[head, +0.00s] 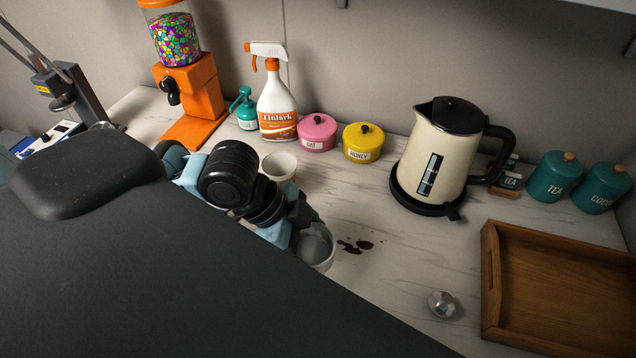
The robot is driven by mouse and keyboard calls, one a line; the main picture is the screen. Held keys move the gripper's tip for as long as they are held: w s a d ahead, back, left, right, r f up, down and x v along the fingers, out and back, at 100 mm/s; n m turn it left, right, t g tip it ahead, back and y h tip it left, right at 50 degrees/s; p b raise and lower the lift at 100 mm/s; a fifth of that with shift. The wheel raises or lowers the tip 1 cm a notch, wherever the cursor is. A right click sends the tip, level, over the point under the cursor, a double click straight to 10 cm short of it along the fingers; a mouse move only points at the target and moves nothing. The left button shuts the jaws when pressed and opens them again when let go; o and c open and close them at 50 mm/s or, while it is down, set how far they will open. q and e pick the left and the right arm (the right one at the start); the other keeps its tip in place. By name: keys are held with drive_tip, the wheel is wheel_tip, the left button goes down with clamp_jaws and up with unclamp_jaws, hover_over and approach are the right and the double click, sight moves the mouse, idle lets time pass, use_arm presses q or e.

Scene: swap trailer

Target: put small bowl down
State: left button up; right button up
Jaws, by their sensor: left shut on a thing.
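A small bowl (324,258), pale with a grey inside, shows at the edge of my own dark body, which hides its lower left part. My left gripper (306,228) reaches down from the left and is shut on the bowl at its rim. The fingertips are partly hidden. I cannot tell whether the bowl touches the counter (395,262). My right gripper is not in view.
Dark brown spots (357,246) lie right of the bowl. A white cup (279,167) stands behind my gripper. A kettle (437,155), a wooden tray (556,240) and a small metal knob (441,304) are to the right. Canisters and a spray bottle (277,105) line the wall.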

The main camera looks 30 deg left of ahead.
use_arm(q)
drive_tip(key=w+a, duration=0.1)
drive_tip(key=w, duration=0.4)
drive_tip(key=w+f, duration=0.1)
drive_tip(key=w, duration=0.4)
drive_tip(key=w+a, duration=0.1)
drive_tip(key=w, duration=0.4)
drive_tip(key=shift+w+a+f, duration=0.2)
drive_tip(key=shift+w+a, duration=0.05)
drive_tip(key=shift+a, duration=0.05)
drive_tip(key=shift+w+f, duration=0.1)
drive_tip(key=shift+f, duration=1.65)
drive_tip(key=shift+f, duration=0.2)
drive_tip(key=o, duration=1.1)
drive_tip(key=shift+c, duration=0.2)
drive_tip(key=shift+r, duration=0.25)
drive_tip(key=v, duration=1.2)
